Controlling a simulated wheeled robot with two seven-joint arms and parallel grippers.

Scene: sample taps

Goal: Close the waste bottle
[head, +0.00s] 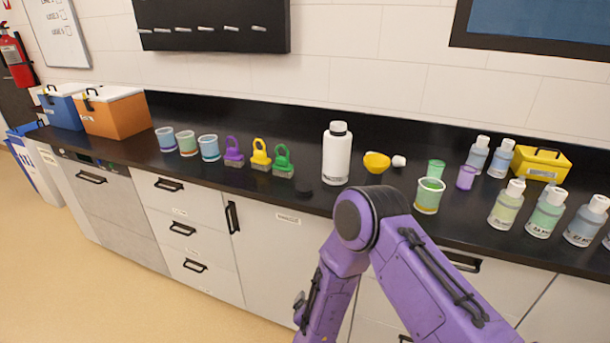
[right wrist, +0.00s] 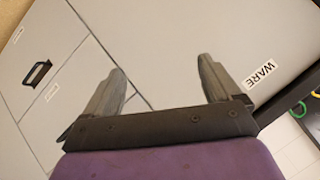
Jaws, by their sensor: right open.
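A white bottle (head: 337,158), which I take to be the waste bottle, stands upright on the black counter in the head view. Its top (head: 338,128) looks pale grey; I cannot tell whether this is a cap or a bare neck. A small white piece (head: 398,161), possibly a cap, lies to its right beside a yellow funnel-like cup (head: 376,163). My right gripper (right wrist: 162,72) is open and empty in the right wrist view, facing the cabinet fronts below the counter. It is apart from the bottle. My left gripper is not in view.
Purple, yellow and green brushes (head: 259,154) stand left of the bottle. Several cups and capped bottles (head: 506,205) and a yellow case (head: 541,163) crowd the right side.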

